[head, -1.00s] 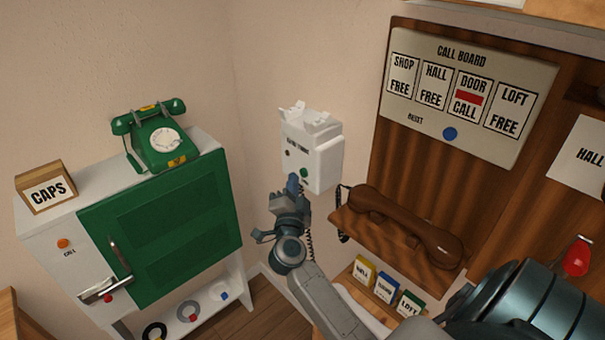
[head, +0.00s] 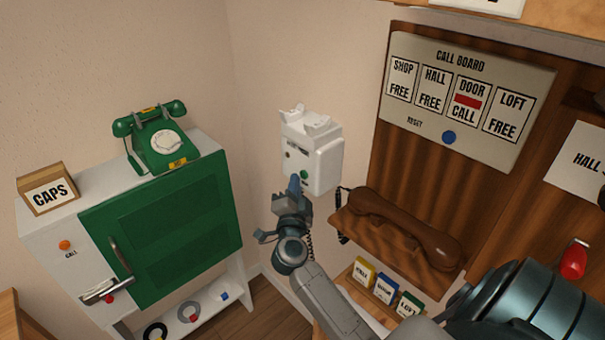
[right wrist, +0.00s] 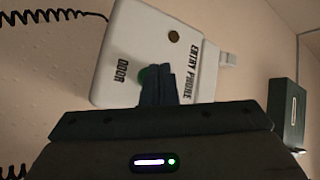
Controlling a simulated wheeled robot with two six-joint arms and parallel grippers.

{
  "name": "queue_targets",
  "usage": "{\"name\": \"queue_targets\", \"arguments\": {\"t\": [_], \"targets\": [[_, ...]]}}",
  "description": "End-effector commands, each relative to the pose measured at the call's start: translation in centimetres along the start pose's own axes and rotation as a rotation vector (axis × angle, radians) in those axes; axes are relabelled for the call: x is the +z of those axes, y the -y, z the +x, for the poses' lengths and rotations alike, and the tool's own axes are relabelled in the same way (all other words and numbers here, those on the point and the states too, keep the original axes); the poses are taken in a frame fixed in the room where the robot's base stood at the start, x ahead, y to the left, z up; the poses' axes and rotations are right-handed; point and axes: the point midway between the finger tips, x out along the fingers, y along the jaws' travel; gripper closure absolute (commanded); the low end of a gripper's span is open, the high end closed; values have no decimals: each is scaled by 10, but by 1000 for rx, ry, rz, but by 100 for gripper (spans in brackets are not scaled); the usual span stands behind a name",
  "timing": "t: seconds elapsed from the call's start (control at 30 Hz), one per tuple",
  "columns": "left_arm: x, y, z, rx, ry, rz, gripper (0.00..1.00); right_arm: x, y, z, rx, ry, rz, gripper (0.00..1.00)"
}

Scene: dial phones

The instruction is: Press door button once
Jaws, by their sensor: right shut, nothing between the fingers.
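The white entry phone (head: 325,160) hangs on the wall left of the wooden board, and it also shows in the right wrist view (right wrist: 130,45). Its green door button (head: 304,174) sits low on its front face; in the right wrist view the green button (right wrist: 146,73), near the word DOOR, is partly hidden behind my fingers. My right gripper (head: 294,184) is shut and empty, its fingertips just in front of and beside the button. I cannot tell whether they touch it. My left gripper is not in view.
The call board (head: 470,95) shows DOOR with a red mark and CALL. A brown handset (head: 400,222) lies on the wooden shelf to the right. A green phone (head: 160,140) stands on the green-doored cabinet (head: 165,235) to the left.

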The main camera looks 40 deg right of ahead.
Motion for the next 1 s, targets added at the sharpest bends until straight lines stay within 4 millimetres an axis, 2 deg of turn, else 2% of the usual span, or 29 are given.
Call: {"name": "queue_targets", "arguments": {"t": [1.0], "targets": [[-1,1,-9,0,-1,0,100,-5,-4,6,0,0,-1,100]]}}
